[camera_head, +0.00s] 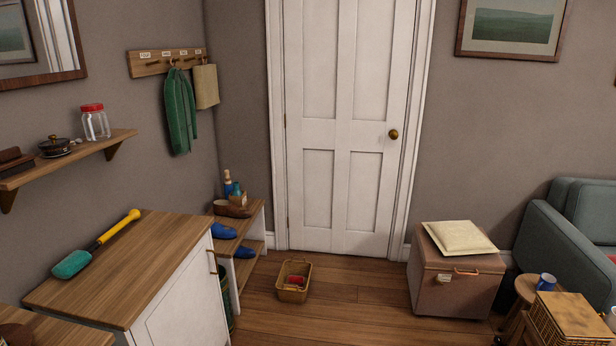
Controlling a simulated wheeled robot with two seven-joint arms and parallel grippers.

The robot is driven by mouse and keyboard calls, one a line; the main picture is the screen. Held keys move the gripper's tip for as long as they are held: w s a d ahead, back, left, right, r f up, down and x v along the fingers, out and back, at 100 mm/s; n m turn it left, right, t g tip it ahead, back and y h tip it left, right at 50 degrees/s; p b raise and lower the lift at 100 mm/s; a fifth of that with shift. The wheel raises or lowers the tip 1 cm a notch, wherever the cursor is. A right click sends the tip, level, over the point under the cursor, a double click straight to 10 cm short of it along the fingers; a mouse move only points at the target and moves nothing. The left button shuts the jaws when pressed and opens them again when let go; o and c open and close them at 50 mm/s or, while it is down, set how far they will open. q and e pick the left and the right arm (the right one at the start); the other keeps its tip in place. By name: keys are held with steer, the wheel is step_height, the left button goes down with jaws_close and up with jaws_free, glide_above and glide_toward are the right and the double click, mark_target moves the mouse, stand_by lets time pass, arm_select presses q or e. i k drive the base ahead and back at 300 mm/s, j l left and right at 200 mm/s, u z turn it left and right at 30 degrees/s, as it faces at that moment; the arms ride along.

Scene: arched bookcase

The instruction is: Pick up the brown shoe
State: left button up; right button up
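A brown shoe (234,211) sits on top of a small wooden shoe rack (258,217) in the corner, left of the white door. Another brown shape lies right beside it at its left, and I cannot tell whether that is a second shoe. A blue shoe (223,231) is in front of it on the top board. Another blue shoe (244,252) is lower on the rack. Neither of my grippers shows in this view.
A wooden-topped cabinet (150,250) stands in front of the rack and partly hides it; a yellow-handled duster (95,245) lies on it. A basket (294,281) is on the floor. A trunk (455,285) with a cushion stands right.

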mark_target(222, 208)
steer(key=i+l, duration=0.15)
steer(key=i, duration=0.6)
steer(key=i+l, duration=0.15)
steer(key=i, duration=0.65)
steer(key=i+u, duration=0.3)
steer(key=u, duration=0.15)
steer(key=i+l+u, duration=0.25)
steer(key=u, duration=0.15)
steer(key=i+l+u, duration=0.25)
steer(key=u, duration=0.2)
steer(key=i+l+u, duration=0.4)
steer(key=l+u, duration=0.45)
steer(key=i+l+u, duration=0.25)
steer(key=l, duration=0.15)
steer(key=l+u, duration=0.25)
steer(key=i+l+u, duration=0.1)
steer(key=l+u, duration=0.2)
steer(key=l, duration=0.25)
